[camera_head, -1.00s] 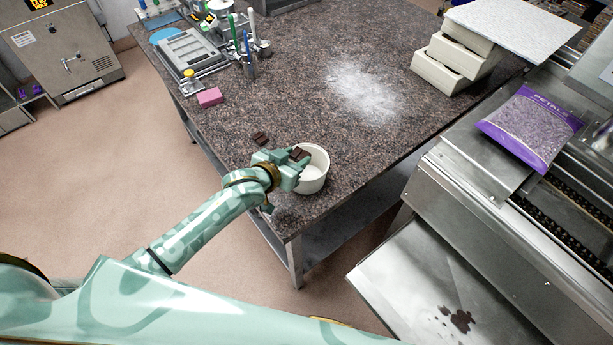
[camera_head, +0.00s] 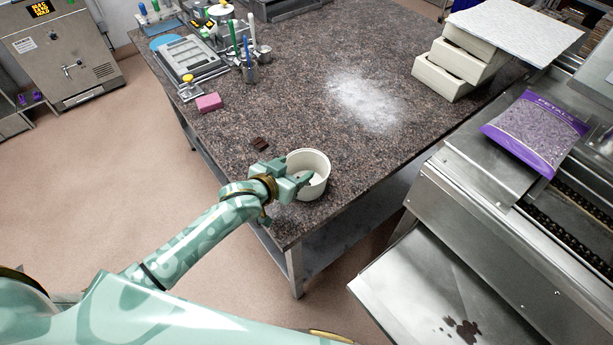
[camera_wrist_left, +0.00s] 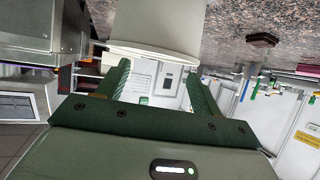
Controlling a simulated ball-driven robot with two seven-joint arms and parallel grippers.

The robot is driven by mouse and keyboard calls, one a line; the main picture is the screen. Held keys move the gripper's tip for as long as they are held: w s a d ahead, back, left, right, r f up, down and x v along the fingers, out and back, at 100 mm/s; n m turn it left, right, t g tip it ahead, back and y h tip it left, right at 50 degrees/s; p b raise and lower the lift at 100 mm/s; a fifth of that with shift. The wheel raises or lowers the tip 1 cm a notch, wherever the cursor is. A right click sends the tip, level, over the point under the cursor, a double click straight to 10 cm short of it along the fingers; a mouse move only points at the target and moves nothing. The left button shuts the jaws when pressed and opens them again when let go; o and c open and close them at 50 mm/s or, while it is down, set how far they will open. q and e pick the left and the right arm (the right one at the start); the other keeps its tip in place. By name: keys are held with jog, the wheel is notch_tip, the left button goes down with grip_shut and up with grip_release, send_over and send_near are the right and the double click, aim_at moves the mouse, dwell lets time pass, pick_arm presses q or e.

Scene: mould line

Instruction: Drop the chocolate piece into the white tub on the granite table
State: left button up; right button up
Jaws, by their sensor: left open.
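The white tub (camera_head: 318,190) stands upright on the granite table (camera_head: 300,110), near its front edge. My left gripper (camera_head: 302,178) is open at the tub's left side, with a fingertip over the rim. In the left wrist view its two spread fingers (camera_wrist_left: 160,85) are empty and close to the tub (camera_wrist_left: 155,25). A dark chocolate piece (camera_head: 260,143) lies on the table behind the gripper; a dark piece also shows in the left wrist view (camera_wrist_left: 262,39). No chocolate shows inside the tub, but part of its inside is hidden. My right gripper is out of view.
A pink sponge (camera_head: 209,103) and tools in holders (camera_head: 249,72) stand at the table's left. White powder (camera_head: 362,100) lies mid-table, with stacked white boxes (camera_head: 455,65) at the back right. A steel machine with a purple bag (camera_head: 535,130) stands to the right.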

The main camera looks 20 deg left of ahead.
pick_arm(q)
jog(key=p+v, duration=0.2)
jog(key=v, duration=1.3)
jog(key=shift+s, duration=0.2)
jog(key=shift+a+r, duration=0.1)
jog(key=shift+r, duration=0.05)
jog(key=s+a+f+g+y+b, duration=0.1)
jog(key=s+a+f+g, duration=0.2)
jog(key=f, duration=0.8)
jog(key=s+a+f+m+g+y+b, duration=0.15)
jog(key=s+a+f, duration=0.3)
jog(key=f, duration=0.65)
jog(key=s+a+f+n+g+y+b, duration=0.1)
jog(key=s+a+f+b, duration=0.2)
jog(key=f, duration=0.7)
jog(key=s+d+f+g+b, duration=0.3)
jog(key=s+f, duration=0.7)
jog(key=s, duration=0.2)
jog(key=s+d+f+g+b, duration=0.2)
jog(key=s+f+g+b, duration=0.1)
jog(key=s+f, duration=0.7)
jog(key=shift+s+d+f+b, duration=0.3)
jog(key=shift+s+d, duration=0.1)
jog(key=shift+s, duration=0.55)
